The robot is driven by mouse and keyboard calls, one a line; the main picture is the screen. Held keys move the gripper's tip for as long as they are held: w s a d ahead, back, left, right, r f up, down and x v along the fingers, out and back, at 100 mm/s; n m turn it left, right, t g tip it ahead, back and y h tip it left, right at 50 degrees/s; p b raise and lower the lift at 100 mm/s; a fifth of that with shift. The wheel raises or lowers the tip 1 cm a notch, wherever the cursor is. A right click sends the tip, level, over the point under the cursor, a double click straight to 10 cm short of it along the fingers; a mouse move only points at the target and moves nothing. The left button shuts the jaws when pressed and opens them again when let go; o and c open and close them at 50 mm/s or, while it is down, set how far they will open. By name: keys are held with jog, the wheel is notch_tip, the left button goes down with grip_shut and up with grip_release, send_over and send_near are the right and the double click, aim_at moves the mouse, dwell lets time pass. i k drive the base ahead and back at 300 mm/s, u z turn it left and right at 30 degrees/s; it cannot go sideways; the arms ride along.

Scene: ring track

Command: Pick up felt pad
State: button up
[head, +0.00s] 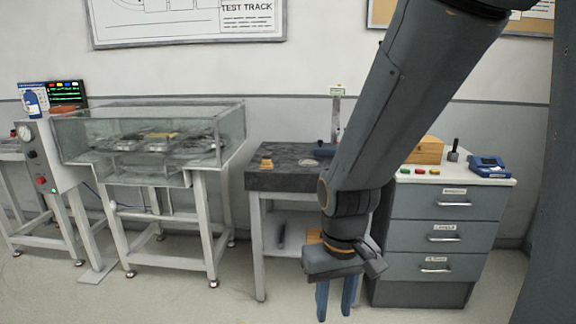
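My gripper (336,298) hangs low in front of the dark-topped table (290,180), fingers pointing down. Its two blue fingers are apart with nothing seen between them. I cannot pick out the felt pad for certain. A small flat pale disc (309,162) lies on the dark tabletop, too small to identify. A small orange-yellow block (266,163) lies to its left. My arm hides the right part of this tabletop.
A glass-walled case (215,130) on a white frame stands left of the table. To the right, a grey drawer cabinet (440,211) carries a wooden box (425,150), small coloured pieces and a blue device (488,166). Open floor lies in front.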

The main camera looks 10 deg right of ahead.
aim_at(265, 164)
jog(key=u, duration=0.55)
jog(key=i, duration=1.75)
jog(key=z, duration=0.55)
jog(key=i, duration=0.85)
jog(key=z, duration=0.6)
